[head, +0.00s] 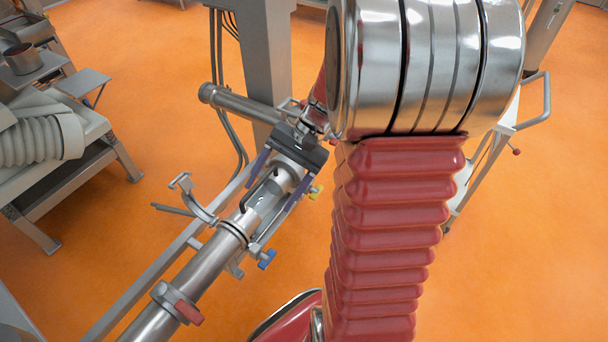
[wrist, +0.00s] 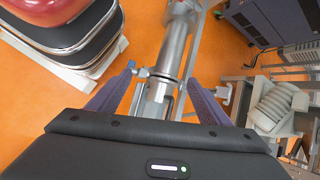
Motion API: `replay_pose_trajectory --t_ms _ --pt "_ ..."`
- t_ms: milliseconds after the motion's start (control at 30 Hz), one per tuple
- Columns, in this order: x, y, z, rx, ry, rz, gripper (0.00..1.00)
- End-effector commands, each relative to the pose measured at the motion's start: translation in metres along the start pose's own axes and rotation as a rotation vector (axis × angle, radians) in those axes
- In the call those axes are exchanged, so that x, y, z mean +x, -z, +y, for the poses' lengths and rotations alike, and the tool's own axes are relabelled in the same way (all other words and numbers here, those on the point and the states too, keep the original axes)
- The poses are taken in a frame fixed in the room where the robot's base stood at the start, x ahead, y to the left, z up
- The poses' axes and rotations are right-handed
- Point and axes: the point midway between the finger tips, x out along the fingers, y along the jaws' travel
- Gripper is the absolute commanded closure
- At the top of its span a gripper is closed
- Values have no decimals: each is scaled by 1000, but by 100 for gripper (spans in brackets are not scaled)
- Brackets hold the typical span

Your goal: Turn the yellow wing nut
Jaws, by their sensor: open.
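The yellow wing nut (head: 316,191) is small and sits on the right side of the steel pipe assembly in the head view. I cannot make it out in the wrist view. My gripper (head: 259,206) is open, with its two purple fingers spread over the steel barrel. The yellow wing nut is just right of the right-hand finger, outside the space between the fingers. A gap shows between nut and finger in the picture; their depth is unclear. In the wrist view the gripper (wrist: 160,72) has nothing gripped between its fingers.
A blue wing nut (head: 266,259) and a red one (head: 188,312) sit lower along the pipe (head: 207,262). An opened clamp (head: 190,200) stands out to the left. A grey column (head: 264,55) rises behind. Orange floor (head: 290,265) lies clear right of the pipe.

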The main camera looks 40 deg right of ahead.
Motion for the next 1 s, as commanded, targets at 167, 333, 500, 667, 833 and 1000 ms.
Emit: replay_pose_trajectory --t_ms 167,333,500,667,833,1000 --pt "5 33 14 150 100 -75 28" --pt "8 64 28 284 206 -140 28" --pt "12 95 47 412 319 -199 28" --pt "14 124 68 528 434 -251 28" --pt "19 155 94 647 565 -302 28" --pt "24 184 125 759 702 -346 28"
